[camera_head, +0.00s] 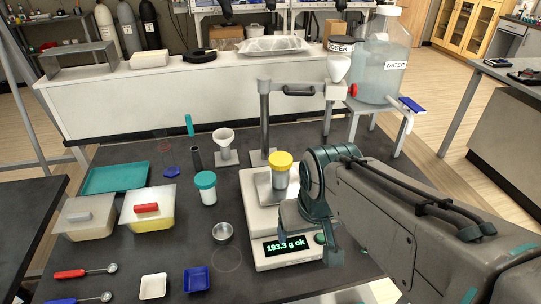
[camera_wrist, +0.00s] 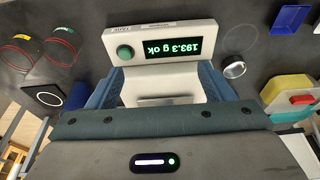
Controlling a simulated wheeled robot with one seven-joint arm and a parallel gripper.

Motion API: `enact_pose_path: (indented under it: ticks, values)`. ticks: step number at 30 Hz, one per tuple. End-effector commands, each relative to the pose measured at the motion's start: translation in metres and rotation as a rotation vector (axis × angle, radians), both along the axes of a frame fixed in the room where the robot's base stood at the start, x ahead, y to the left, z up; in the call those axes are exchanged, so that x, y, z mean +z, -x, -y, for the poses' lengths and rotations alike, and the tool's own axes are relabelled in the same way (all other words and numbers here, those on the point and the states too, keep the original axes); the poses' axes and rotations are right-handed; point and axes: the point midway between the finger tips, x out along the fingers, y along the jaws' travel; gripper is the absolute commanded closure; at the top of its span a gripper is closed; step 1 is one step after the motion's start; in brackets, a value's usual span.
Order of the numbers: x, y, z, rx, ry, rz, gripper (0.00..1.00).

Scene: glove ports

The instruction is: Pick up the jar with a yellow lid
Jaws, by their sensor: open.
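The jar with a yellow lid (camera_head: 281,163) stands upright on the scale (camera_head: 262,222), on its metal plate, in the head view. The scale's display reads "193.3 g ok". My gripper (camera_head: 311,236) is just right of and nearer than the jar, above the scale's front right part. In the wrist view my gripper (camera_wrist: 157,88) has its two blue fingers apart, with the scale (camera_wrist: 195,28) showing between and beyond them. The jar does not show in the wrist view. Nothing is seen held in the gripper.
A jar with a teal lid (camera_head: 205,187) and a small metal cup (camera_head: 222,233) stand left of the scale. A dispenser post (camera_head: 264,115) rises behind it. Tubs, a teal tray (camera_head: 116,177) and spoons lie further left. A water bottle (camera_head: 383,60) stands behind right.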

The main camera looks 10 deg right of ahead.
Motion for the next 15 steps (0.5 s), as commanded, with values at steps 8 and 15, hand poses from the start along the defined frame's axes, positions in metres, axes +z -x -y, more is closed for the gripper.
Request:
enact_pose_path:
  ticks: [8, 15]
  values:
    - [0.004, -0.004, 0.000, 0.013, 0.003, -0.004, 0.20]
    - [0.045, -0.052, -0.001, 0.176, 0.045, -0.064, 0.20]
